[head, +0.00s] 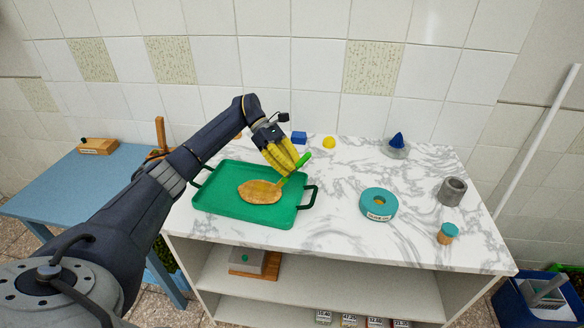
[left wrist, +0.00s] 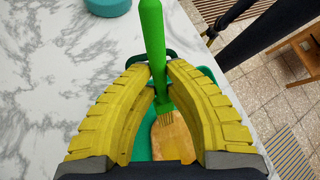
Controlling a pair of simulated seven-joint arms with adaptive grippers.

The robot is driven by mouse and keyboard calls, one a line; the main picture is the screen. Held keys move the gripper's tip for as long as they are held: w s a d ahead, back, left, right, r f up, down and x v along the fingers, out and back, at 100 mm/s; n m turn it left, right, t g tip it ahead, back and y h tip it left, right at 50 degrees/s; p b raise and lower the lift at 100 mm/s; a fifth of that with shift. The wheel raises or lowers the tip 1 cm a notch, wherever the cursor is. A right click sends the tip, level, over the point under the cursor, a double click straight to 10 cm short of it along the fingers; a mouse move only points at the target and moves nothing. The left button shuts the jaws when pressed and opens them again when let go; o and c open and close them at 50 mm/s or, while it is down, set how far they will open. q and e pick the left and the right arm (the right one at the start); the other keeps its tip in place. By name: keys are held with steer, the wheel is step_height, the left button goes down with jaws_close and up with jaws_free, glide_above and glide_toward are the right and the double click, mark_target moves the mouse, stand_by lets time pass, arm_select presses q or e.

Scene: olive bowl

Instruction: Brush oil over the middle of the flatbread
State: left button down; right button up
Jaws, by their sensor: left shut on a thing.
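The flatbread (head: 260,192), brown and oval, lies flat on a green tray (head: 216,203) with dark handles. My left gripper (head: 288,170), with yellow ribbed fingers, is shut on a green-handled brush (head: 303,160) above the tray's right part. In the left wrist view the brush handle (left wrist: 152,45) stands between the fingers. Its pale bristles (left wrist: 172,118) point down over the near-side end of the flatbread (left wrist: 172,142); I cannot tell whether they touch it. A teal round dish (head: 371,210) with a brownish centre and a label sits right of the tray. My right gripper is not in view.
A grey stone cup (head: 453,190) and a small teal-topped jar (head: 447,234) stand at the right of the marble counter (head: 420,245). A blue cone on a grey base (head: 397,148), a yellow piece (head: 329,142) and a blue block (head: 299,138) are at the back.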

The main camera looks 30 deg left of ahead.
arm_select(q)
steer(key=shift+f, duration=0.8)
stand_by(0.5)
steer(key=shift+a, duration=0.1)
steer(key=shift+s+a+r, duration=0.1)
steer(key=shift+s+a, duration=0.35)
steer(key=shift+a, duration=1.4)
steer(key=shift+s+a+f, duration=0.1)
steer(key=shift+s+a, duration=0.4)
steer(key=shift+a, duration=1.35)
steer(key=shift+s+a+r, duration=0.1)
steer(key=shift+s+a, duration=0.35)
steer(key=shift+a, duration=1.4)
steer(key=shift+s+d, duration=0.2)
steer(key=shift+s, duration=0.5)
steer(key=shift+w+d, duration=0.3)
steer(key=shift+d, duration=0.95)
steer(key=shift+w+d, duration=0.3)
steer(key=shift+d, duration=1)
steer(key=shift+w+d, duration=0.3)
steer(key=shift+d, duration=0.95)
